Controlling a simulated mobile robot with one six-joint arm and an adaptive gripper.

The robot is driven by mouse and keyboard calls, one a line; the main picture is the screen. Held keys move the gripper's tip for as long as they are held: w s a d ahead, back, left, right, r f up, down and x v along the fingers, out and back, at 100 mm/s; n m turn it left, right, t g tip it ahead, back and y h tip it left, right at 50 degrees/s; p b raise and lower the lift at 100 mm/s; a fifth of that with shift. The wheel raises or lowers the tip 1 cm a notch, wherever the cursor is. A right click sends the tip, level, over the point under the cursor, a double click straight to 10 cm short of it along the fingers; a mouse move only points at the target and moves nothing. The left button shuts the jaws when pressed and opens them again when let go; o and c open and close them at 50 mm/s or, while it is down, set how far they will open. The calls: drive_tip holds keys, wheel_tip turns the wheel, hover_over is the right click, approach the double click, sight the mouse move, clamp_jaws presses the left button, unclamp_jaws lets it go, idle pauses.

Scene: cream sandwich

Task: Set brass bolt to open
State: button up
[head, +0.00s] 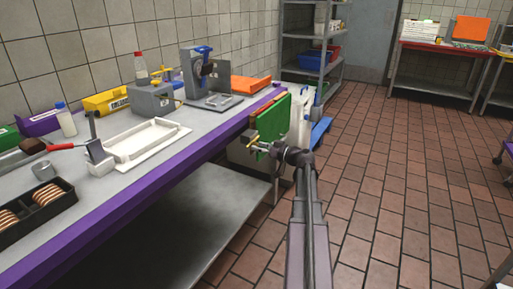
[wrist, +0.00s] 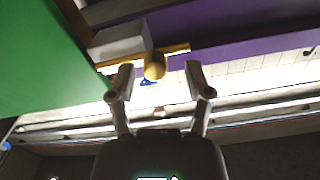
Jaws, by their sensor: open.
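The brass bolt shows in the wrist view as a thin brass bar with a round brass knob (wrist: 154,66), beside a pale grey block (wrist: 120,42). My gripper (wrist: 159,80) is open, with one finger to the left of the knob and one to the right. The fingers look apart from the knob. In the head view my gripper (head: 262,147) is at the end of my arm, by the table's right end and the green panel (head: 277,117). Small brass-coloured parts show there, too small to tell the bolt's position.
The green panel (wrist: 40,55) fills the wrist view's left side. The purple-edged table (head: 120,190) holds a white tray (head: 146,140), a grey machine (head: 205,78) and a black tray of round items (head: 38,208). Open tiled floor (head: 390,190) lies to the right.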

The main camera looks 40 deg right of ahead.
drive_tip(key=v, duration=1.1)
drive_tip(key=shift+a, duration=0.1)
idle(0.4)
drive_tip(key=w+a+f+g, duration=0.2)
drive_tip(key=a+f+g, duration=0.15)
drive_tip(key=a, duration=0.55)
drive_tip(key=w+a+f+g+y, duration=0.1)
drive_tip(key=w+a+f+g, duration=0.2)
drive_tip(key=a, duration=0.6)
drive_tip(key=a+f+g, duration=0.4)
drive_tip(key=a+f, duration=0.1)
drive_tip(key=a, duration=0.4)
drive_tip(key=s+a+f+m+g+h, duration=0.1)
drive_tip(key=s+a+f+g+h, duration=0.25)
drive_tip(key=a, duration=0.65)
drive_tip(key=s+a+f+m+g+h, duration=0.1)
drive_tip(key=s+a+f+g+h, duration=0.3)
drive_tip(key=a, duration=0.5)
wheel_tip(320, 180, up, 32)
drive_tip(key=s+t+p, duration=0.1)
drive_tip(key=p, duration=3.1)
drive_tip(key=shift+r, duration=0.15)
drive_tip(key=shift+s, duration=0.1)
